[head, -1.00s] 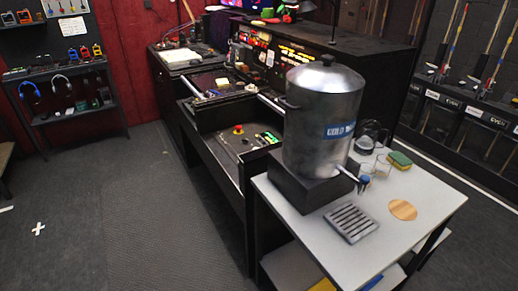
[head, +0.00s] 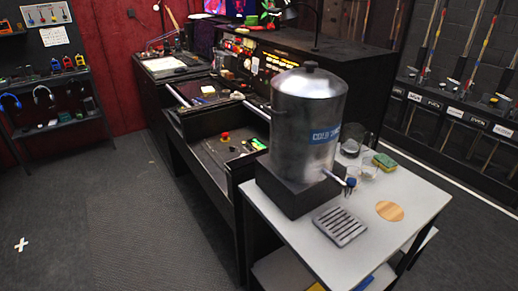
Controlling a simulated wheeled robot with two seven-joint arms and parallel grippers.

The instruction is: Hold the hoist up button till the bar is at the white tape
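A black control desk (head: 190,133) stands in the middle of the head view. Its lower panel (head: 232,147) carries a red mushroom button (head: 225,135) and several small green and yellow controls (head: 255,145). Upright panels behind it hold rows of lit buttons (head: 287,62). I cannot tell which control is the hoist up button; labels are too small to read. I cannot make out the bar or its white tape. Neither of my grippers is in view.
A white-topped table (head: 400,185) at right front bears a large metal water urn (head: 305,110), a drip grille (head: 340,225), a sponge (head: 385,162) and a round wooden coaster (head: 389,211). A shelf with headphones (head: 43,95) stands at left. The floor (head: 120,210) at left is clear.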

